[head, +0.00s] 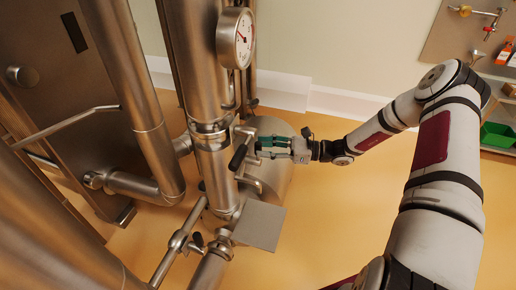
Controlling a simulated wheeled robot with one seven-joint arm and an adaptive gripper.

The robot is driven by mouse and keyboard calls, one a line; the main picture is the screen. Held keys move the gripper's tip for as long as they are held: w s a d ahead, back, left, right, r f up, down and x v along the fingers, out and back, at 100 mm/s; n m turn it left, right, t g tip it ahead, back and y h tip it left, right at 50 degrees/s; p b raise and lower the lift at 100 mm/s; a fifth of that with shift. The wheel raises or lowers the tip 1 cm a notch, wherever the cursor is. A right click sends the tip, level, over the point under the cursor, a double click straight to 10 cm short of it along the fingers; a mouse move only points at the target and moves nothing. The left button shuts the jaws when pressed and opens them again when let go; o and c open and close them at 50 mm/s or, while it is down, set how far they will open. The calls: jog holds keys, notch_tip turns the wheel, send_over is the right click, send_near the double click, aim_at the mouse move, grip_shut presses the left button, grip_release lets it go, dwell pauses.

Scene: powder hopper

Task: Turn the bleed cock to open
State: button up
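A black-handled lever (238,157) sticks out beside the upright steel pipe, near the picture's middle. A second small black-handled fitting (196,241) sits lower, at the pipe's lower joint. I cannot tell for sure which of the two is the bleed cock, nor how far either is turned. My gripper (258,149) reaches in from the right with its green fingers pointing left. Its fingertips are just right of the upper black handle. I cannot tell whether they touch it, and the gap between the fingers is too small to judge.
A round pressure gauge (236,38) is on the upright pipe (212,170) above my gripper. A steel drum-like body (274,128) is behind the gripper, and a flat steel plate (259,226) is below it. A green bin (497,135) stands at far right. The yellow floor right of the pipes is clear.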

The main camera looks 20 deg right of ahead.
jog(key=shift+x, duration=1.25)
grip_shut()
